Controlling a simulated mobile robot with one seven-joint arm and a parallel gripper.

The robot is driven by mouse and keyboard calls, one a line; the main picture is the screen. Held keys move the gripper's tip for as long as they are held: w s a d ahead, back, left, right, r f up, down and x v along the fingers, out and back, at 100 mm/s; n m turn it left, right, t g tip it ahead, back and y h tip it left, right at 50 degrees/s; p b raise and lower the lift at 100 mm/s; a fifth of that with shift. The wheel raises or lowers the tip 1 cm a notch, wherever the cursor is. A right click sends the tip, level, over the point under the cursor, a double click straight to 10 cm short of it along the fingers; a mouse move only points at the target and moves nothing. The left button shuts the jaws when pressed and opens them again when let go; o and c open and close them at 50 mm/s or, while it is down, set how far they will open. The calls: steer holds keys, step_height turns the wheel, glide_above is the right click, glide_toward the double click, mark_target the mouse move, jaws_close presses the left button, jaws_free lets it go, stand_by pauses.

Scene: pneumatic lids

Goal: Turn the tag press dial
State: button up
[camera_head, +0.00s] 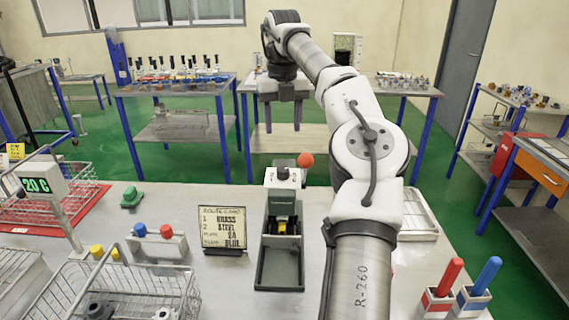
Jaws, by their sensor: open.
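The tag press (284,205) stands on the grey table in the middle of the head view. It has a light top, a red ball handle (306,160) at its upper right and a dark tray in front. A small dark round knob (283,173) on its top may be the dial; its markings are too small to read. My gripper (283,124) hangs above and behind the press, pointing down. Its two fingers are apart with nothing between them, and it touches nothing that I can see.
A route card (222,228) stands left of the press. Further left are a box with blue and red buttons (157,241), a wire basket (140,290) and a green 20 C display (40,184). Red (441,285) and blue (480,285) handled tools stand at the right.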

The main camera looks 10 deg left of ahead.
mark_target(283, 169)
step_height(283, 169, down, 12)
steer(key=shift+f+p, duration=0.25)
steer(key=shift+p, duration=0.65)
steer(key=shift+c, duration=0.4)
steer(key=c, duration=0.9)
steer(key=shift+m, duration=0.3)
steer(key=m, duration=0.4)
steer(key=shift+b, duration=0.3)
steer(key=shift+m, duration=2.1)
steer(key=shift+r, duration=0.1)
